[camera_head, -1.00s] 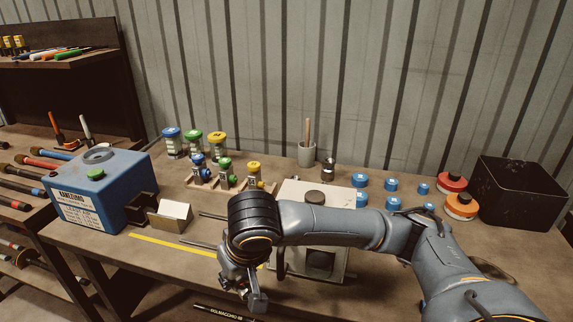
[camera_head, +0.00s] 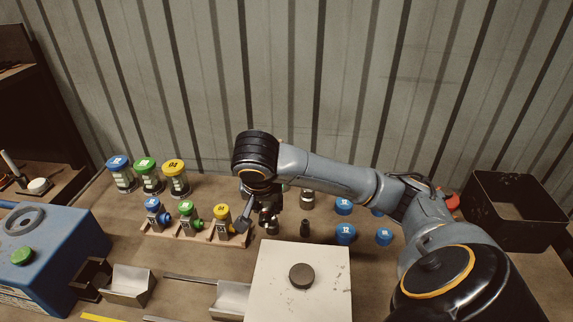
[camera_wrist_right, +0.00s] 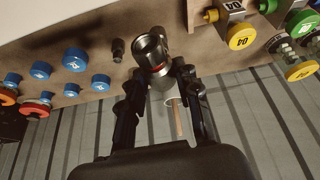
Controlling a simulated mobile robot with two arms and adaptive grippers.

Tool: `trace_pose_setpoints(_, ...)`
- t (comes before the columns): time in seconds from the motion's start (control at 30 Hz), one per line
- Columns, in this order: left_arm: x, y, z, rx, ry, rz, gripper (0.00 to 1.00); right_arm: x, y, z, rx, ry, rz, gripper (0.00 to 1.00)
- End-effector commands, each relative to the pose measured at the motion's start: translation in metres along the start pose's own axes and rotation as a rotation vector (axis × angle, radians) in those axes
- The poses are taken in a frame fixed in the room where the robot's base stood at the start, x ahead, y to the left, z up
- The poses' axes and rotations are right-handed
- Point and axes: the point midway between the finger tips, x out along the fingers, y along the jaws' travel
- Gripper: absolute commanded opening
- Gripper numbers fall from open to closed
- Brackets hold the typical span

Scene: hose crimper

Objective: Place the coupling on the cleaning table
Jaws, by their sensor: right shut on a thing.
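My right gripper (camera_head: 262,214) is low over the back half of the wooden workbench, just right of the small colour-capped stands. In the right wrist view its dark fingers (camera_wrist_right: 160,72) are closed around a silver metal coupling (camera_wrist_right: 150,48) with a round open end facing the camera. In the head view the coupling is mostly covered by the gripper; I cannot tell whether it touches the bench. The workbench top (camera_head: 205,262) shows around it. I cannot tell which surface is the cleaning table. My left gripper is not in view.
A white box (camera_head: 270,295) with a dark knob stands in front. Blue caps (camera_head: 345,234), a small dark fitting (camera_head: 305,228) and a silver cylinder (camera_head: 307,199) stand right of the gripper. Capped stands (camera_head: 221,222) are close on its left. A black bin (camera_head: 480,200) is far right.

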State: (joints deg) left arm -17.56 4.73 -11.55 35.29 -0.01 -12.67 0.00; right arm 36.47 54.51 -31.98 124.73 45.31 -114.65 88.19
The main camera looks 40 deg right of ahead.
Motion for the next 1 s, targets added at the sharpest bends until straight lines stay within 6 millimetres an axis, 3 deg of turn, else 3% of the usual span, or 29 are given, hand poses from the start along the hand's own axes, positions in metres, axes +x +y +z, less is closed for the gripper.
trace_pose_setpoints(0.23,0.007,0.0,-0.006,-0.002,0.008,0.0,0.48,0.025,-0.005,-0.018,0.036,0.001,0.017,0.0)
trace_pose_setpoints(0.53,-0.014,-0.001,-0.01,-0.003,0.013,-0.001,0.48,0.074,-0.033,-0.065,0.033,0.003,0.018,0.0)
trace_pose_setpoints(0.73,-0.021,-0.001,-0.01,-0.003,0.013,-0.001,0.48,0.12,-0.045,-0.073,0.031,0.003,0.017,0.0)
trace_pose_setpoints(1.0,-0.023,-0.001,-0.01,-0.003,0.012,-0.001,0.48,0.143,-0.052,-0.078,0.03,0.004,0.015,0.0)
